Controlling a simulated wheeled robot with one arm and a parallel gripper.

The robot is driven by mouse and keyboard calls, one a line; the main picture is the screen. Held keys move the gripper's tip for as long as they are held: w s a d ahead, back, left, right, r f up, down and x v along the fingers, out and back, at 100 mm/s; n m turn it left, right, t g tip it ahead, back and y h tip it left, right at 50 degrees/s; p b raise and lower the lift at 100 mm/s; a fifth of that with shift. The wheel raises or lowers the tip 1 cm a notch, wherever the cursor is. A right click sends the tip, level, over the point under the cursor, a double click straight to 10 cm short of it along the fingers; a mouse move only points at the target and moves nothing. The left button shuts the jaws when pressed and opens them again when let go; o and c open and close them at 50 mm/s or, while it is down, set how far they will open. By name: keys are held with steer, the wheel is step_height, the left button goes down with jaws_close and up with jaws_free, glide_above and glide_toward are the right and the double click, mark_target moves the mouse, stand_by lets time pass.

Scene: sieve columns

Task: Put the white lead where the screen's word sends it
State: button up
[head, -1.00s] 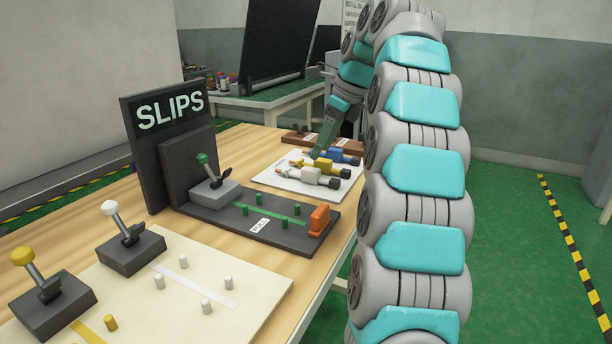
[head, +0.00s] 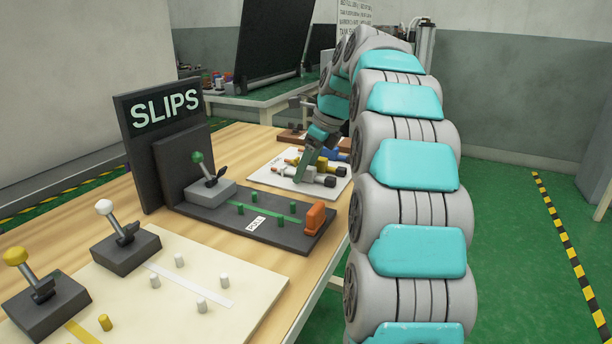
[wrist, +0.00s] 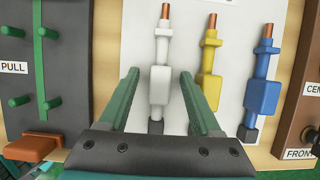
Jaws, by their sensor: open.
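The white lead (wrist: 160,85) lies on a white sheet (wrist: 138,20), its copper tip pointing away and its dark end toward me in the wrist view. In the head view the white lead (head: 318,178) is partly hidden by my gripper. My gripper (wrist: 159,73) is open, with one green finger on each side of the white lead's thick body. I cannot tell whether the fingers touch it. My gripper (head: 300,178) is low over the sheet in the head view. The screen (head: 164,108) reads "SLIPS".
A yellow lead (wrist: 209,75) and a blue lead (wrist: 263,85) lie to the right. A dark panel (head: 222,208) has a green lever, green pegs, a "PULL" label and an orange block (head: 315,216). A pale board (head: 240,275) has pegs near white and yellow levers. A brown board (wrist: 305,100) is at right.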

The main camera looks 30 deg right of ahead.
jaws_close()
stand_by(0.5)
